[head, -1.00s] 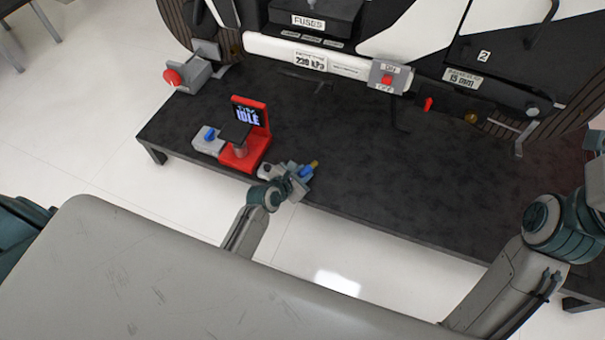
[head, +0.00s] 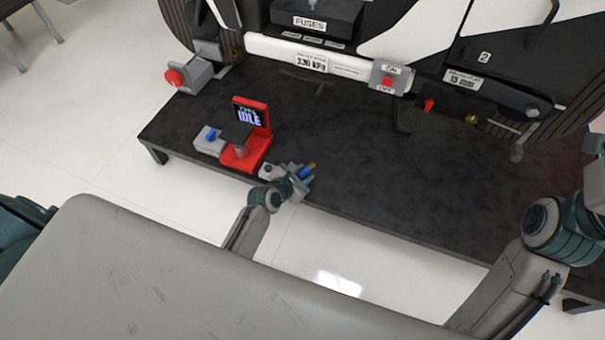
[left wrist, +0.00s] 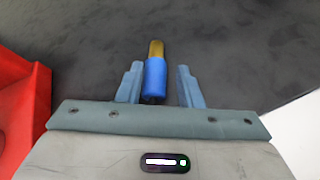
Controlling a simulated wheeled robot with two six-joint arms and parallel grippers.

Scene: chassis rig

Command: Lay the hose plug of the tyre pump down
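The hose plug is a blue cylinder with a brass tip. In the head view the hose plug (head: 306,172) is at the front edge of the dark bench, right of the red tyre pump (head: 252,145). My left gripper (head: 303,176) is around it. The fingers are open. Whether the plug rests on the bench is hard to tell. My right gripper (head: 594,143) is partly cut off at the right edge.
The dark bench (head: 350,150) is mostly clear to the right of the plug. A grey box with a blue knob (head: 209,137) stands left of the pump. A red-knobbed block (head: 188,76) is at the back left. The vehicle panel with a red switch (head: 387,81) borders the back.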

